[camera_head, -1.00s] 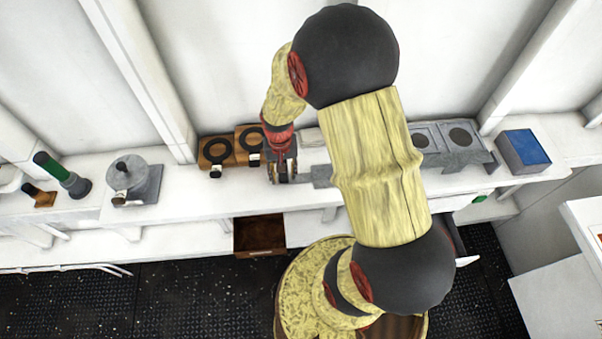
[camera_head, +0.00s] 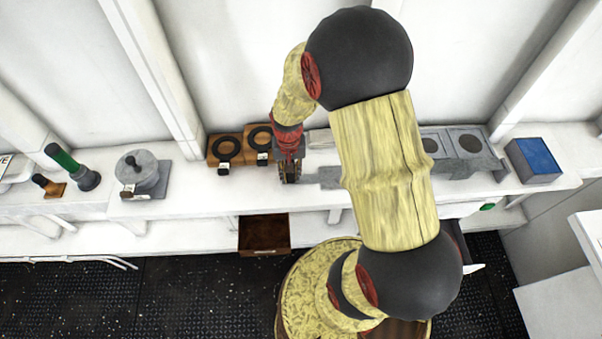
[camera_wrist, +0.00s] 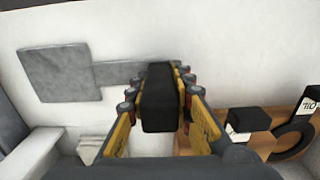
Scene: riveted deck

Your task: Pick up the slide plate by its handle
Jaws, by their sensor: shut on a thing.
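The slide plate (camera_wrist: 55,72) is a flat grey piece with a square end and a narrower arm. It lies at the upper left in the wrist view, over the white bench. Its black block handle (camera_wrist: 158,98) is between my yellow finger pads, and my gripper (camera_wrist: 157,90) is shut on it. In the head view the grey plate (camera_head: 325,177) shows just right of my gripper (camera_head: 290,172), partly hidden by my arm. The handle is hidden there. I cannot tell whether the plate touches the bench.
Wooden blocks with black rings (camera_head: 225,150) stand left of my gripper, close by in the wrist view. A grey round device (camera_head: 142,175) stands farther left. Grey units (camera_head: 470,150) and a blue-topped box (camera_head: 533,160) stand right. An open wooden drawer (camera_head: 264,235) is below.

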